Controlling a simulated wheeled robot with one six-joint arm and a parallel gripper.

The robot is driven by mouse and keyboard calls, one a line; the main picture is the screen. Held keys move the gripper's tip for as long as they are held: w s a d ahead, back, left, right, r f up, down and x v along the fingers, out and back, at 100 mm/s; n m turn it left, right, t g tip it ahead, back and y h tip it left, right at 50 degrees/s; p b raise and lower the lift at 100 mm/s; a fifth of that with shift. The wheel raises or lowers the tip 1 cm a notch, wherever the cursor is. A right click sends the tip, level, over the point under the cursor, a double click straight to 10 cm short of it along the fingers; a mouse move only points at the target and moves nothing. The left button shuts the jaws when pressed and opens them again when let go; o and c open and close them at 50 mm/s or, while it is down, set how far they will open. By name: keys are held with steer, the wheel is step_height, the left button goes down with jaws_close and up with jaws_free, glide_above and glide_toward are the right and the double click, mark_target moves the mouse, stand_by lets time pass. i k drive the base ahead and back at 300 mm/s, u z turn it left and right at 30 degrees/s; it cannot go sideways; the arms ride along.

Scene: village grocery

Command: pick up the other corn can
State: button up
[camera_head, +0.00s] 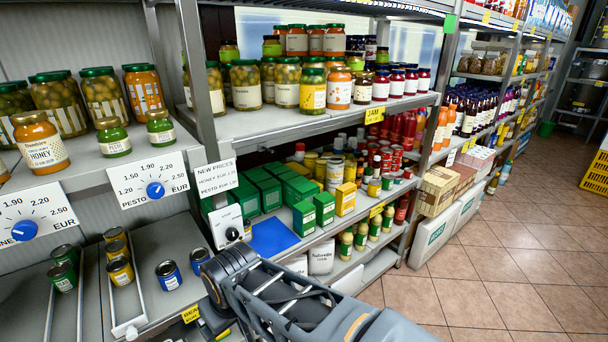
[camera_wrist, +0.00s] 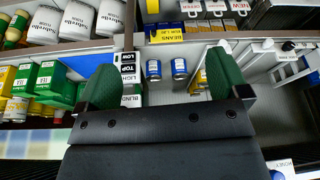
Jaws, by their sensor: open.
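A yellow can (camera_wrist: 201,76) shows there partly behind the right finger. My gripper (camera_wrist: 164,85) is open and empty, with green finger pads. In the head view I cannot make out its fingertips.
Dark green cans (camera_head: 63,268) stand in the far left lane. Low lane dividers and the shelf with price dials (camera_head: 155,190) above bound the space. Green boxes (camera_head: 265,190) and a blue mat (camera_head: 272,237) lie right of the cans. The tiled floor (camera_head: 480,260) is clear.

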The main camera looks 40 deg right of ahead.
mark_target(374, 185)
steer(key=z, duration=3.25)
steer(key=i, duration=2.8)
steer(key=u, duration=4.35)
